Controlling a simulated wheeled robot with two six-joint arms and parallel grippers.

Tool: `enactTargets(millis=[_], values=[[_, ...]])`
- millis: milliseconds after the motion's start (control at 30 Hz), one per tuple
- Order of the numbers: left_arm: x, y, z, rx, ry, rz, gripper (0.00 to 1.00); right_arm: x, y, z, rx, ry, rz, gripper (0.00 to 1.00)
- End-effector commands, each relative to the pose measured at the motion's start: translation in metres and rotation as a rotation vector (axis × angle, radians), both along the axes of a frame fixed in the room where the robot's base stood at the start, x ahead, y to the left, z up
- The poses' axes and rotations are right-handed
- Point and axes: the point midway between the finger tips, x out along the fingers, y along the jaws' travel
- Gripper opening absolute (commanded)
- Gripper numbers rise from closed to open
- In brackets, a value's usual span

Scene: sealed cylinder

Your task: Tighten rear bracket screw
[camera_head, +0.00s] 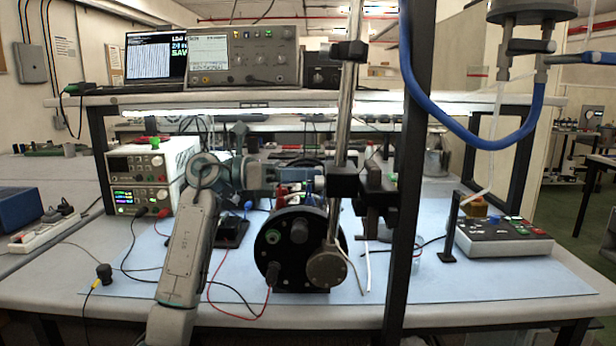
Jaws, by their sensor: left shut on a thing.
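A black sealed cylinder (284,254) lies on the blue mat with its round end facing me. A black clamp block (344,184) sits on this rod. My left arm comes up from the bottom left and bends right behind the cylinder. My left gripper (326,178) reaches the left side of the clamp block and is shut on a small part there. That part and the bracket screw are hidden or too small to make out. My right gripper is not in view.
A thick dark upright (408,190) stands close on the right, with a blue hose (460,138) beside it. A grey control box (498,241) is at right. A power supply (142,180) stands at left. Red and black cables cross the blue mat (500,285); its front right is clear.

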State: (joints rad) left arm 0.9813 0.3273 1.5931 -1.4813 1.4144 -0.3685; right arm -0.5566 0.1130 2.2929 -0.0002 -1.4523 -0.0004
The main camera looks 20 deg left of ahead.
Motion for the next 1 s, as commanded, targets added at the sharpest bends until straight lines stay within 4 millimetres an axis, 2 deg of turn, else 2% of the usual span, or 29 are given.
enactTargets(millis=[267, 300, 400, 767, 867, 1000], values=[[0.000, 0.001, -0.002, 0.004, 0.003, 0.000, 0.00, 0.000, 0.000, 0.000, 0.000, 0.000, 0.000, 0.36], [0.000, 0.001, -0.002, 0.004, 0.003, 0.000, 0.28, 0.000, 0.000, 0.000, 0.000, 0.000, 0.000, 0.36], [0.000, 0.001, -0.002, 0.003, 0.003, 0.000, 0.44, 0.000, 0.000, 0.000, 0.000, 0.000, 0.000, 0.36], [-0.001, 0.006, -0.001, 0.002, 0.002, 0.003, 0.44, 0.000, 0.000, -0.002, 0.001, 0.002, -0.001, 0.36], [-0.004, 0.019, -0.002, 0.003, 0.002, 0.004, 0.44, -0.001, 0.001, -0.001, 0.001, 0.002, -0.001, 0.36], [-0.012, 0.046, -0.003, 0.004, 0.002, 0.006, 0.44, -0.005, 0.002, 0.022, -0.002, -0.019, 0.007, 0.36]])
